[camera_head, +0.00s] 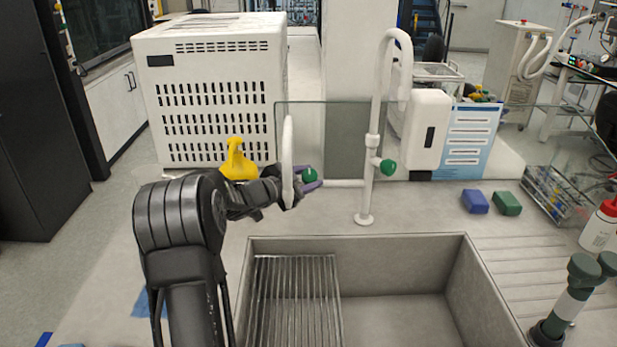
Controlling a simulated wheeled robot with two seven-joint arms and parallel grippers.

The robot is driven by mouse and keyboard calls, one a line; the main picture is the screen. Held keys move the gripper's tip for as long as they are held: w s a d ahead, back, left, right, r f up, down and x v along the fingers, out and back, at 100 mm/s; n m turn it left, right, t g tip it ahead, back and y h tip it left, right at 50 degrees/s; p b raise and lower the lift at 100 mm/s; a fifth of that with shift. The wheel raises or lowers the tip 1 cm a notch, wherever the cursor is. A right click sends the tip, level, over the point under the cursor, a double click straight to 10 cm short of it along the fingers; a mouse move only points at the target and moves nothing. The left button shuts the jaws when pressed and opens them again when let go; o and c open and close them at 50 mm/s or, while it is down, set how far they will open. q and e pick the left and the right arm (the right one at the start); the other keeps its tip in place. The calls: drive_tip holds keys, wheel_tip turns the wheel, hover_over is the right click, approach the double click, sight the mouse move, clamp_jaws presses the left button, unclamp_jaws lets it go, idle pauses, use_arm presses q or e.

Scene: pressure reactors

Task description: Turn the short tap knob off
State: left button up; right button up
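The short tap (288,150) is a thin white spout behind the sink, left of the tall tap. Its round green knob (309,174) faces right, at the end of my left arm. My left gripper (311,180) reaches in from the left, behind the short spout. Its purple fingertips are at the green knob, which shows between or just in front of them. The spout and knob hide part of the fingers, so whether they grip the knob is unclear. My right gripper is out of view.
A tall white tap (375,100) with its own green knob (388,167) stands close right. The sink (400,310) with a wire rack (295,300) lies in front. A yellow object (238,160) is behind my wrist. Blue (474,201) and green (507,203) blocks lie right.

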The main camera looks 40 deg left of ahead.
sight(304, 179)
use_arm(q)
drive_tip(key=shift+o, duration=0.9)
drive_tip(key=shift+s, duration=0.1)
drive_tip(key=b+v, duration=0.1)
drive_tip(key=v, duration=0.6)
drive_tip(key=shift+s, duration=0.35)
drive_tip(key=shift+r, duration=0.15)
